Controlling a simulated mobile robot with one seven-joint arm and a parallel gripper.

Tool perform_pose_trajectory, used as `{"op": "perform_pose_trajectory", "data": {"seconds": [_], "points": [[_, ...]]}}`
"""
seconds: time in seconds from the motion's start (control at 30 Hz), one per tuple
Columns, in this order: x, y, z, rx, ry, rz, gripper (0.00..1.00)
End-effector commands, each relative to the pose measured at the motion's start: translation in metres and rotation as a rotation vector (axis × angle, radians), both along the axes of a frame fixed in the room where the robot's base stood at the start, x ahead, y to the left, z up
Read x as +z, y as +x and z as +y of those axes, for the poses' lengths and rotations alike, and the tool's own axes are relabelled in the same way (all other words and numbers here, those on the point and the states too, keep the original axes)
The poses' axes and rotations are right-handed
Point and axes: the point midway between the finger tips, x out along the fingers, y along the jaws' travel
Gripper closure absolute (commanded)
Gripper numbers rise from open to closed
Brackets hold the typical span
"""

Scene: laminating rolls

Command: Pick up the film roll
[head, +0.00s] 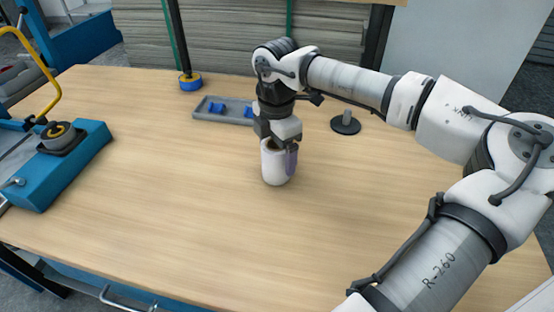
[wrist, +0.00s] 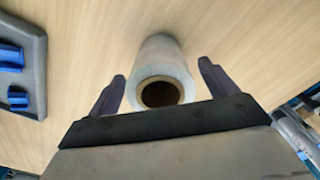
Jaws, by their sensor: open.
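The film roll (head: 273,168) is a whitish cylinder standing upright on the wooden table, near its middle in the head view. In the wrist view the film roll (wrist: 160,60) shows its hollow brown core at the near end. My gripper (head: 279,150) is directly over the roll, pointing down. In the wrist view my gripper (wrist: 164,85) has its two dark fingers spread, one on each side of the roll, with a visible gap on both sides. The fingertips' height along the roll is hard to tell.
A grey tray (head: 205,114) with blue pieces lies behind the roll. A dark round base with a short post (head: 345,124) stands to the right. A blue machine (head: 70,160) is at the left edge. The table's front is clear.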

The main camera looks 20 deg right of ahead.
Motion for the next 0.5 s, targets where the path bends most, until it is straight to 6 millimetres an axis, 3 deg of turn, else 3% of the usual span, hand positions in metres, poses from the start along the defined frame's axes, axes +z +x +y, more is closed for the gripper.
{"op": "perform_pose_trajectory", "data": {"seconds": [0.1, 0.37, 0.5], "points": [[-0.0109, -0.0035, 0.0012, -0.003, -0.001, 0.0, 0.15], [-0.0108, -0.004, 0.0013, -0.004, -0.001, 0.0, 0.16], [-0.0107, -0.004, 0.0013, -0.004, -0.001, 0.0, 0.35]]}}
